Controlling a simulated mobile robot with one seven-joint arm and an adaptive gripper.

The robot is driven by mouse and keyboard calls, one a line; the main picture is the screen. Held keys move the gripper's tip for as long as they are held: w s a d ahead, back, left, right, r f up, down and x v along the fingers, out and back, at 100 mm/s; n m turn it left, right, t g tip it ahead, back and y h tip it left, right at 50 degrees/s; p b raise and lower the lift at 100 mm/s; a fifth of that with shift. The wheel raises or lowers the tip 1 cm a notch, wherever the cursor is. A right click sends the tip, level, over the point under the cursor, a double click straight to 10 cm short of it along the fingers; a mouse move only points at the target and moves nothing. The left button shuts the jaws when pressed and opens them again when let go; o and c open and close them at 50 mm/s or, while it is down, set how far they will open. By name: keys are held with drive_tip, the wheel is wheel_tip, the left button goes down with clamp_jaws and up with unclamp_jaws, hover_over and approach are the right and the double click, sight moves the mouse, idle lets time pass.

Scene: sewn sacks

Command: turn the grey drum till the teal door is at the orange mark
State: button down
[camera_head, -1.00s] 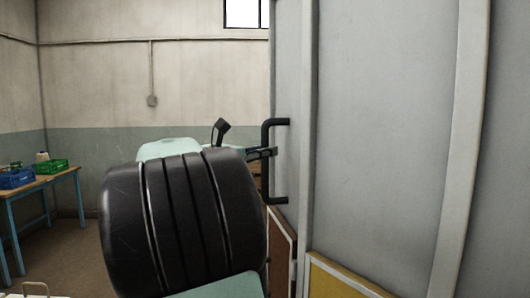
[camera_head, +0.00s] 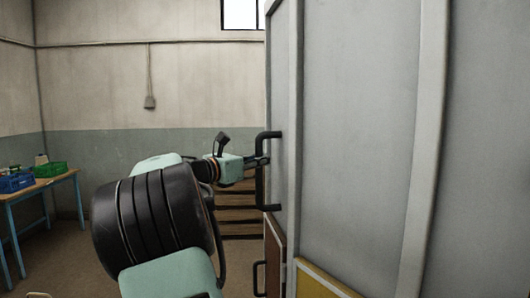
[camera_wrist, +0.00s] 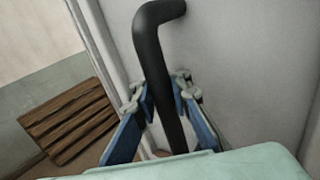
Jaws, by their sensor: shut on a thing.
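The grey drum (camera_head: 360,120) fills the right of the head view as a tall grey wall with upright ribs. A black bar handle (camera_head: 262,190) stands out from its left side. My gripper (camera_head: 264,160) is shut on this handle near its upper part. In the wrist view the blue-padded fingers (camera_wrist: 165,105) stand on both sides of the black handle (camera_wrist: 150,45). Low on the drum are a brown panel (camera_head: 276,250) with its own small black handle (camera_head: 259,278) and a yellow panel (camera_head: 318,284). I see no teal door and no orange mark.
Wooden slats (camera_head: 237,214) show behind my arm, left of the drum. A blue-legged table (camera_head: 45,184) with a green crate (camera_head: 50,169) and a blue crate (camera_head: 16,181) stands at the far left. The floor between table and arm looks clear.

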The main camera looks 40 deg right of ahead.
drive_tip(key=w+d+f+t+p, duration=0.1)
drive_tip(key=w+d+p, duration=0.3)
drive_tip(key=w, duration=0.4)
drive_tip(key=shift+w+d+f+p, duration=0.2)
drive_tip(key=shift+w+p, duration=0.15)
drive_tip(key=shift+p, duration=0.4)
drive_tip(key=c, duration=2.3)
unclamp_jaws()
drive_tip(key=shift+s+a, duration=0.1)
drive_tip(key=shift+c, duration=0.2)
drive_tip(key=o, duration=0.5)
drive_tip(key=shift+a+n, duration=0.25)
drive_tip(key=shift+n, duration=0.05)
drive_tip(key=shift+r, duration=0.2)
drive_tip(key=shift+s+d+r, duration=0.1)
drive_tip(key=shift+d+r, duration=0.1)
drive_tip(key=shift+d, duration=0.05)
